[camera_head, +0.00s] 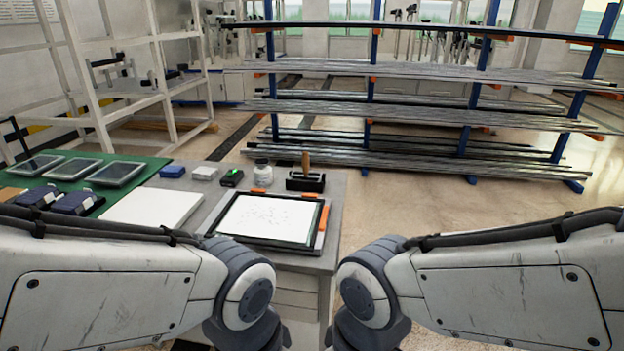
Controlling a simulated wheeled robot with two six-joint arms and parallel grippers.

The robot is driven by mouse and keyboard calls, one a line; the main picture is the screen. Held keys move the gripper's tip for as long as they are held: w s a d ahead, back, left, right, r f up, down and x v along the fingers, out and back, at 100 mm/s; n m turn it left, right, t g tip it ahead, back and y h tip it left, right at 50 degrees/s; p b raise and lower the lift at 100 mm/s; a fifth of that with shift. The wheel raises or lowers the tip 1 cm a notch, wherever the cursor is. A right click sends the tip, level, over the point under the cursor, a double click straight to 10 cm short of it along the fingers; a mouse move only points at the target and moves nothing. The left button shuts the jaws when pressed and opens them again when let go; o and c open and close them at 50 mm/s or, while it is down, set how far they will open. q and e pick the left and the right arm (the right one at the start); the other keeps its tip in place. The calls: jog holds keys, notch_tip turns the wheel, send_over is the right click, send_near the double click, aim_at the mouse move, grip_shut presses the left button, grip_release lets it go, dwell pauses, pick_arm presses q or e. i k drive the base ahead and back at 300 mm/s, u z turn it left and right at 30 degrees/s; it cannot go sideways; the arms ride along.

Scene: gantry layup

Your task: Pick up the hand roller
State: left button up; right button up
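What looks like the hand roller (305,181) is a dark, wide piece with an upright wooden handle. It stands at the far right part of the grey table (334,190), behind a dark framed tray. Both my arms come in across the bottom of the view, one from each side. They bend down out of the picture near its lower middle. Neither gripper shows, so I cannot see whether they are open or hold anything. Nothing touches the roller.
A framed tray (308,236) with a white sheet and orange clips lies in front of the roller. A small bottle (262,173) and a black-green device (232,178) stand to its left. A green mat (150,168) holds tablets. A bar rack (371,80) stands behind; floor right is clear.

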aim_at(306, 161)
jog(key=z, duration=0.05)
jog(key=k, duration=0.45)
jog(key=u, duration=0.4)
jog(key=i, duration=1.45)
jog(key=z, duration=0.95)
